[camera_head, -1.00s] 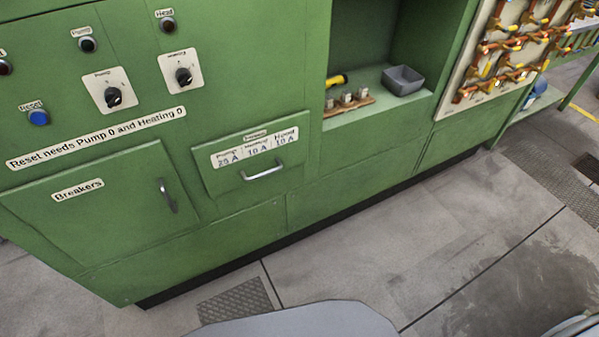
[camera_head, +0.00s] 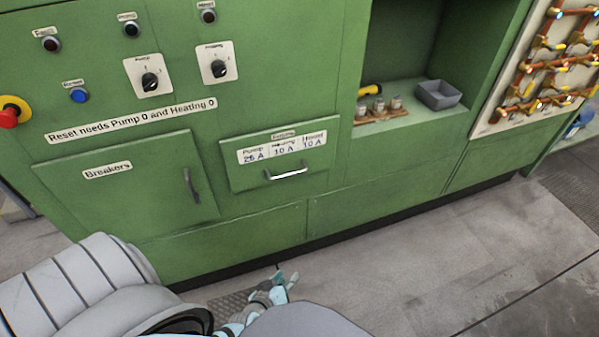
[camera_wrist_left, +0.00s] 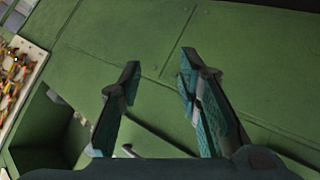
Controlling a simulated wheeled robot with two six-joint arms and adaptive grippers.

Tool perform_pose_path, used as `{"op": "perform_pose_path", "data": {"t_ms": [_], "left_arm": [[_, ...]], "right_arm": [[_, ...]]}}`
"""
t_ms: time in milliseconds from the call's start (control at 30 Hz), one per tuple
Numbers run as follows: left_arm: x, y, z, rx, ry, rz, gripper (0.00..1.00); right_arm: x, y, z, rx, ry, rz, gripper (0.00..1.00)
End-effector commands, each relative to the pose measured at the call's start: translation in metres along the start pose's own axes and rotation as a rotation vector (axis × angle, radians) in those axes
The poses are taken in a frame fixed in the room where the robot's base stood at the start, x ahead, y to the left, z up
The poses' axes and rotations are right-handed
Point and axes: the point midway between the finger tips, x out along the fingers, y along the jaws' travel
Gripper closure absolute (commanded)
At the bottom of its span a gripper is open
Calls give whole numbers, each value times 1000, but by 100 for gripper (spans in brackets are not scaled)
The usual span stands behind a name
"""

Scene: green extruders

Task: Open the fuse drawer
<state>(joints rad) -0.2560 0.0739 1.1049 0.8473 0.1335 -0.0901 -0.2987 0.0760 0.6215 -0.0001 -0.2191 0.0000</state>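The fuse drawer (camera_head: 274,157) is a green front in the machine panel, with a silver bar handle (camera_head: 286,173). Its label reads Pump 25 A, Heating 10 A, Hood 10 A. The drawer looks shut. My left gripper (camera_head: 286,278) shows low in the head view, below the drawer and apart from it. In the left wrist view, the two fingers of my left gripper (camera_wrist_left: 158,75) stand apart with nothing between them, with green panel behind. My right gripper is not in view.
The breakers door (camera_head: 125,190) with a grey handle is left of the drawer. Knobs, a blue reset button (camera_head: 79,96) and a red emergency stop (camera_head: 8,115) sit above. A recess at right holds a grey bin (camera_head: 439,95) and fuses on a wooden block (camera_head: 381,110).

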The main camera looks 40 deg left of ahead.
Motion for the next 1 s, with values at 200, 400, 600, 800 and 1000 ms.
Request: {"op": "perform_pose_path", "data": {"t_ms": [200, 400, 600, 800, 1000], "left_arm": [[-6, 66, -188, -924, 531, 203, 69], [-10, 73, -218, -1196, 558, 234, 69], [29, 68, -242, -1192, 559, 235, 69], [78, 60, -270, -1193, 558, 233, 69], [101, 57, -285, -1192, 557, 232, 69]], "right_arm": [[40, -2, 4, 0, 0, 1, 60], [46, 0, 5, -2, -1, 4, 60], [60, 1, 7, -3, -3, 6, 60], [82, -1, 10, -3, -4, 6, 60], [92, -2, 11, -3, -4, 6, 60]]}}
